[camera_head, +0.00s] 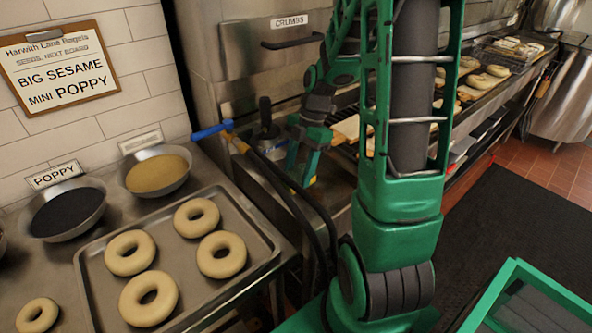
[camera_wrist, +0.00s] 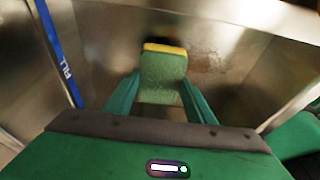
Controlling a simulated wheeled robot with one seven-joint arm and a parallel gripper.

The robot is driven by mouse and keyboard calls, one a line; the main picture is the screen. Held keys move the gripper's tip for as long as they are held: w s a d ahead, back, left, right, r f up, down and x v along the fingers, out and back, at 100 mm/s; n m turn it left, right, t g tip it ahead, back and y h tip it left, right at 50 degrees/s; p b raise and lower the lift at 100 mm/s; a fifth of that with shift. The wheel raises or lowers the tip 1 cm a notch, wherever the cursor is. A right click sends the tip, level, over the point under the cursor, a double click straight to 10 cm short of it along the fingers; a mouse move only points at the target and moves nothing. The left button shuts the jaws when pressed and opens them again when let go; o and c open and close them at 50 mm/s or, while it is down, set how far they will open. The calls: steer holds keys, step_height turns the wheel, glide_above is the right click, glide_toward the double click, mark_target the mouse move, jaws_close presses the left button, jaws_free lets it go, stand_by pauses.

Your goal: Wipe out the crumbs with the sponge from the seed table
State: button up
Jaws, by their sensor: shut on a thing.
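My gripper (camera_wrist: 160,90) is shut on a sponge (camera_wrist: 163,75), green with a yellow edge, in the wrist view. The two fingers press on its left and right sides. In the head view my gripper (camera_head: 303,165) points down just right of the seed table, and the sponge is mostly hidden there. The steel seed table (camera_head: 262,268) fills the lower left of the head view. I cannot make out clear crumbs on it. In the wrist view, brownish marks show on a steel surface (camera_wrist: 215,60) beyond the sponge.
A tray (camera_head: 90,290) of pale bagels, a poppy bowl (camera_head: 68,209) and a sesame bowl (camera_head: 158,173) stand on the table. A blue-handled valve (camera_head: 212,130) with pipes stands near my gripper; a blue FILL bar (camera_wrist: 62,60) shows in the wrist view. A drawer labelled CRUMBS (camera_head: 289,21) is behind.

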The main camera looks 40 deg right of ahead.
steer(key=shift+f, duration=1)
steer(key=shift+s, duration=0.1)
stand_by(0.3)
steer(key=shift+s+r, duration=0.15)
steer(key=shift+s, duration=1.3)
steer(key=shift+s+d+f, duration=0.1)
steer(key=shift+s, duration=2.3)
steer(key=shift+s+d+f, duration=0.1)
steer(key=shift+s, duration=2.25)
steer(key=shift+w, duration=0.1)
